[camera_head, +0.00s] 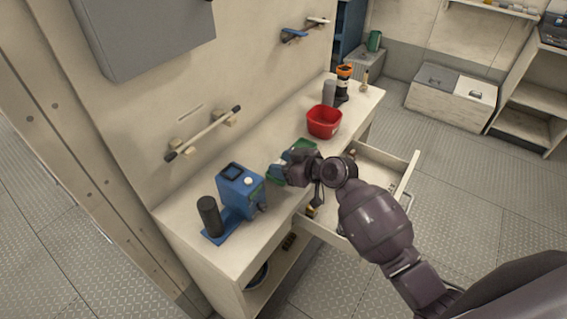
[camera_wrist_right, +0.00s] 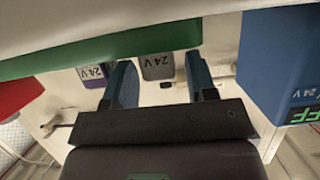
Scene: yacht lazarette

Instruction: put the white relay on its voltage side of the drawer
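My right gripper (camera_head: 283,167) is over the bench top at a green tray (camera_head: 305,146). The right wrist view shows its two blue fingers (camera_wrist_right: 161,84) apart, with a gap between them. A pale grey block marked 24 V (camera_wrist_right: 157,67) shows in that gap, next to the green edge; I cannot tell whether it is the white relay in shade. A purple block marked 24 V (camera_wrist_right: 92,76) is to its left. The drawer (camera_head: 407,177) is pulled out below the bench front; my arm hides part of its inside. My left gripper is not in view.
A blue device (camera_head: 240,188) with a black cylinder (camera_head: 209,216) stands left of my right gripper. A red bin (camera_head: 324,121) stands beyond the tray. A grey cylinder and an orange-topped item (camera_head: 344,72) stand at the far bench end. The floor right of the drawer is clear.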

